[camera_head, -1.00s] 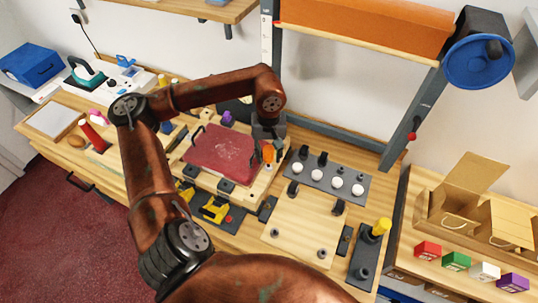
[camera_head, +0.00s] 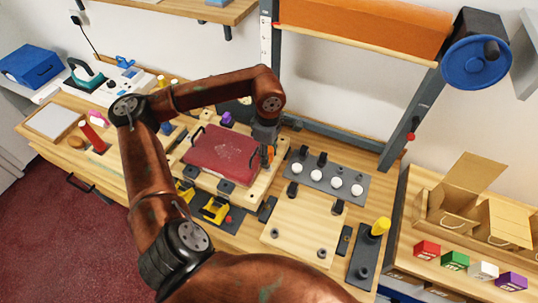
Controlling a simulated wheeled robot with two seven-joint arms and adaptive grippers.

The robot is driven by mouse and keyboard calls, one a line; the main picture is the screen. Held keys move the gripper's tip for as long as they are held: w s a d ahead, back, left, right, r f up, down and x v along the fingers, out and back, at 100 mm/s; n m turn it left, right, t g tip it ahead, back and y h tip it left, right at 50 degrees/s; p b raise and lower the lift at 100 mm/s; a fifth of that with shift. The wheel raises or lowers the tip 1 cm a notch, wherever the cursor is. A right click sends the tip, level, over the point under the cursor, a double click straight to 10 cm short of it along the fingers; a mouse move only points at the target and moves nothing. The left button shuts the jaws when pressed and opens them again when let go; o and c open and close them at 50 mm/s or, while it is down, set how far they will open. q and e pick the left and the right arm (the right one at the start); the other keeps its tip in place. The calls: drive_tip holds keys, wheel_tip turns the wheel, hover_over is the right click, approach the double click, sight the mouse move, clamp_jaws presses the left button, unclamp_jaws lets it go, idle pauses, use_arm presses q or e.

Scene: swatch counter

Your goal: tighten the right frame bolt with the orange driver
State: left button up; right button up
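The orange driver (camera_head: 270,154) stands at the right end of the maroon panel; only a small part of its orange handle shows. My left gripper (camera_head: 266,148) points down at the driver, its dark fingers beside and partly over the handle. I cannot tell whether the fingers are closed on it. The maroon panel (camera_head: 222,154) with dark handles lies on a pale wooden board. The right frame bolt cannot be made out; the driver's tip is also hidden. My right gripper is not in view.
A dark strip with several white knobs (camera_head: 338,182) lies right of the panel. Yellow clamps (camera_head: 215,209) sit in front of it. A yellow-handled tool (camera_head: 380,227) stands at the right. A bare wooden plate (camera_head: 298,228) lies between. A cardboard box (camera_head: 465,215) stands far right.

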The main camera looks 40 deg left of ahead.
use_arm(q)
drive_tip(key=shift+c, duration=0.3)
clamp_jaws()
drive_tip(key=m+b, duration=0.1)
drive_tip(key=m, duration=0.2)
drive_tip(key=shift+f+m, duration=0.1)
drive_tip(key=shift+m, duration=0.2)
drive_tip(key=m+b, duration=0.1)
drive_tip(key=m, duration=0.3)
drive_tip(key=shift+s, duration=0.1)
drive_tip(key=m+b, duration=0.1)
drive_tip(key=m, duration=0.6)
drive_tip(key=shift+b, duration=0.4)
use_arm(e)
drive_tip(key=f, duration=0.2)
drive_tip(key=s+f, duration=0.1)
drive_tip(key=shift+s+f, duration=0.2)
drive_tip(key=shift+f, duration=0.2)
